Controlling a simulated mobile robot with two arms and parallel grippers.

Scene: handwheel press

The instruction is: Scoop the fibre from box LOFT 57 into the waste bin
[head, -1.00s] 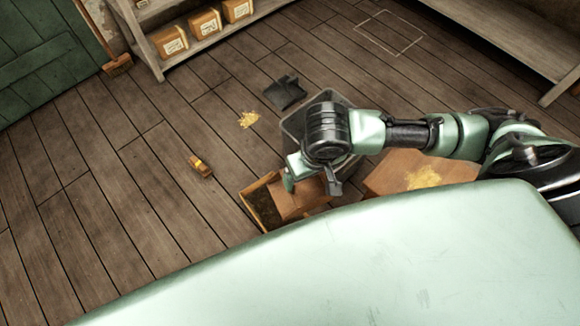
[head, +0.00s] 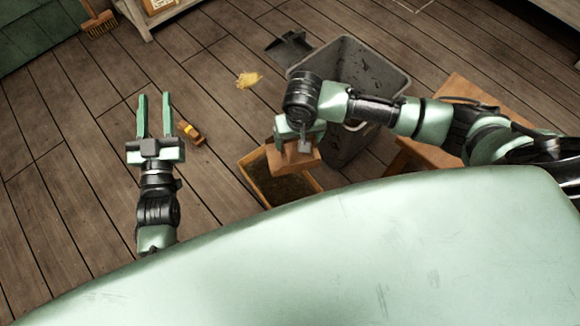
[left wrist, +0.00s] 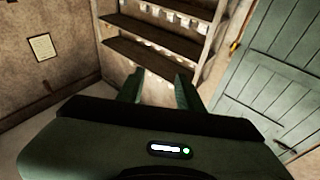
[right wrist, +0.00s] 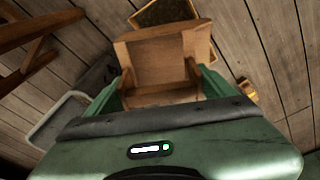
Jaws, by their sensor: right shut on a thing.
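An open box (head: 247,172) with dark brownish contents stands on the floor by my base, partly hidden by my body. No label on it is readable. My right gripper (head: 300,140) is shut on a wooden scoop (head: 292,160), held over or beside the box's right part. The scoop also shows between the fingers in the right wrist view (right wrist: 165,60), with the box (right wrist: 160,12) behind it. My left gripper (head: 154,118) is open and empty, left of the box.
A yellow fibre patch (head: 248,80) and a dark dustpan (head: 287,46) lie on the floor. A wooden table (head: 460,90) stands right of the bin. A broom (head: 100,25) leans at the back left.

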